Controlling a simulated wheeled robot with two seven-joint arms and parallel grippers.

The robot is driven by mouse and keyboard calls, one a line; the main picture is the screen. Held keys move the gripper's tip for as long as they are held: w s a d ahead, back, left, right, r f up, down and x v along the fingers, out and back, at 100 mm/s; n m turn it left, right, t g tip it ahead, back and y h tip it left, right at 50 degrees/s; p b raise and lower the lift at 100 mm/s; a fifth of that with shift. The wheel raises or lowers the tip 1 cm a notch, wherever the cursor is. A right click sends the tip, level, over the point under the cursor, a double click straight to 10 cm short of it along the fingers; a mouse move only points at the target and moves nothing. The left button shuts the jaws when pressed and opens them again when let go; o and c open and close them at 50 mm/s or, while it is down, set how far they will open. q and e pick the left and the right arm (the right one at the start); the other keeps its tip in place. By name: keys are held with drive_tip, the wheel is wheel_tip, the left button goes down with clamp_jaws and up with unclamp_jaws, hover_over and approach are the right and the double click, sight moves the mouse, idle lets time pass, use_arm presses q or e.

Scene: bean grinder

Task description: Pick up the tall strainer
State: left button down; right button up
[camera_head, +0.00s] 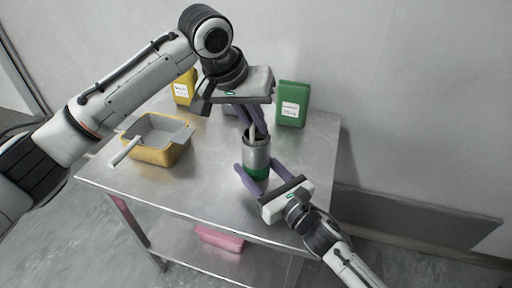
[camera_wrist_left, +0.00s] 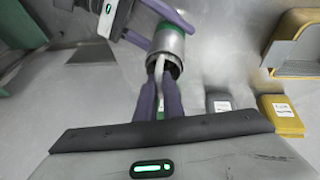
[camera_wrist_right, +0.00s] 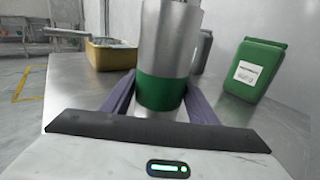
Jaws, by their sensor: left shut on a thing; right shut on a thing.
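A metal cylinder with a green base (camera_head: 257,155) stands upright on the table. My right gripper (camera_head: 258,167) is shut around its lower part, with one finger on each side, and the cylinder fills the right wrist view (camera_wrist_right: 168,45). A thin pale rod (camera_wrist_left: 159,68) sticks up out of the cylinder's open top. My left gripper (camera_head: 253,130) is above the cylinder, pointing down, shut on this rod. What is at the rod's lower end is hidden inside the cylinder.
A green container (camera_head: 292,104) with a white label stands at the back right. A yellow container (camera_head: 184,92) and a dark grey one (camera_wrist_left: 220,103) stand behind my left arm. The steel table (camera_head: 205,190) is clear in front. A pink object (camera_head: 220,239) lies on the lower shelf.

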use_arm(q)
wheel_tip(320, 180, up, 18)
idle(0.4)
use_arm(e)
drive_tip(key=o, duration=1.3)
drive_tip(key=shift+d, duration=0.1)
